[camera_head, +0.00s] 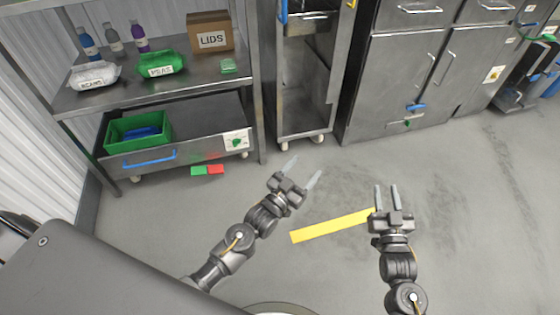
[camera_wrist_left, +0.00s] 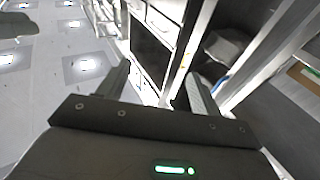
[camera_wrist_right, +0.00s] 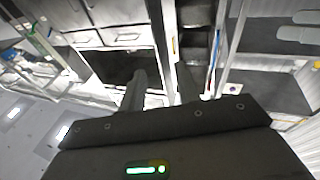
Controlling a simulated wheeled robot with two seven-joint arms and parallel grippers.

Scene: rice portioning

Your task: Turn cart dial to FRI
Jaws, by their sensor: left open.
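A low grey wheeled cart (camera_head: 190,152) with a blue handle (camera_head: 149,160) stands under the shelf at the left of the head view. A white panel (camera_head: 236,141) with a green mark is on its front right; I cannot tell if this is the dial, and no day lettering is readable. My left gripper (camera_head: 301,172) is open and empty, above the floor to the right of and nearer than the cart. My right gripper (camera_head: 386,188) is open and empty, farther right, near the end of a yellow floor strip (camera_head: 325,228). Neither touches anything.
A green bin (camera_head: 118,130) sits on the cart. The shelf above holds bottles, bags and a LIDS box (camera_head: 211,33). A tall rack (camera_head: 305,100) and steel cabinets (camera_head: 395,90) stand behind. Red and green tags (camera_head: 207,170) lie by the cart. The floor between is clear.

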